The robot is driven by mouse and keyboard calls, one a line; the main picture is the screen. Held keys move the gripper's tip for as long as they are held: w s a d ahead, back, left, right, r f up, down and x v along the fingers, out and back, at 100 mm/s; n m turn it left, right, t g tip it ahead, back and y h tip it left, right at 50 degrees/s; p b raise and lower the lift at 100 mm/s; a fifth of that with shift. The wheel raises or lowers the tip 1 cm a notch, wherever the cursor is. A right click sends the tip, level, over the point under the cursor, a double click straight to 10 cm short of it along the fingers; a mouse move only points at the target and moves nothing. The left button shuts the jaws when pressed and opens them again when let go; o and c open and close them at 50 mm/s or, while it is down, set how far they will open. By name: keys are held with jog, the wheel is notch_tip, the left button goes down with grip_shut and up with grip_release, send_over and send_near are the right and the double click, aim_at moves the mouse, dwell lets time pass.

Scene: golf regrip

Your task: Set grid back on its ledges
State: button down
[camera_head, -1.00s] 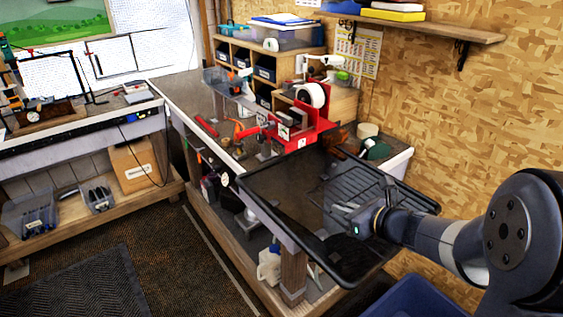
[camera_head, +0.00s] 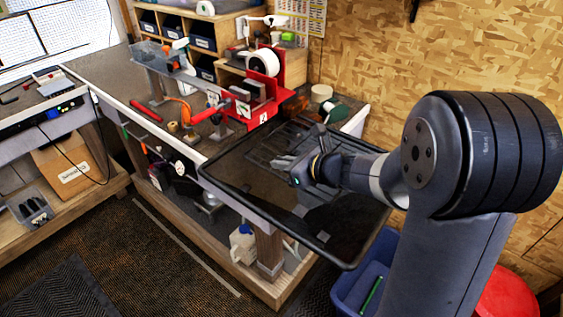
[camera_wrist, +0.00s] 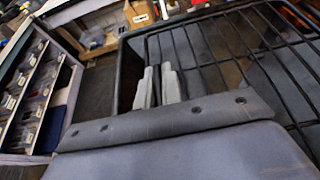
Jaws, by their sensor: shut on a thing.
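The grid (camera_wrist: 232,52), a rack of thin dark bars, fills the upper right of the wrist view. Its bars also show in the head view (camera_head: 272,148), over the back part of a black tray (camera_head: 280,228) at the bench end. My gripper (camera_head: 308,168) is above the tray, its pale fingers (camera_wrist: 159,84) close together and shut on the grid.
A red vise (camera_head: 262,98) stands on the bench behind the tray. A blue bin (camera_head: 352,285) is on the floor at front right. The wood-chip wall (camera_head: 385,50) rises behind. Small parts and tools lie on the bench to the left. The floor at front left is open.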

notch_tip(320, 180, down, 9)
jog(key=b, duration=0.9)
jog(key=shift+f+b, duration=1.5)
dwell(0.9)
jog(key=c, duration=1.5)
grip_release()
jog(key=v, duration=1.1)
jog(key=shift+a, duration=0.1)
jog(key=x, duration=1)
jog(key=shift+w+a+f, duration=0.15)
jog(key=shift+w+a, duration=0.05)
jog(key=shift+a, duration=0.05)
jog(key=shift+w, duration=0.1)
jog(key=shift+r+p, duration=0.3)
jog(key=shift+p, duration=0.05)
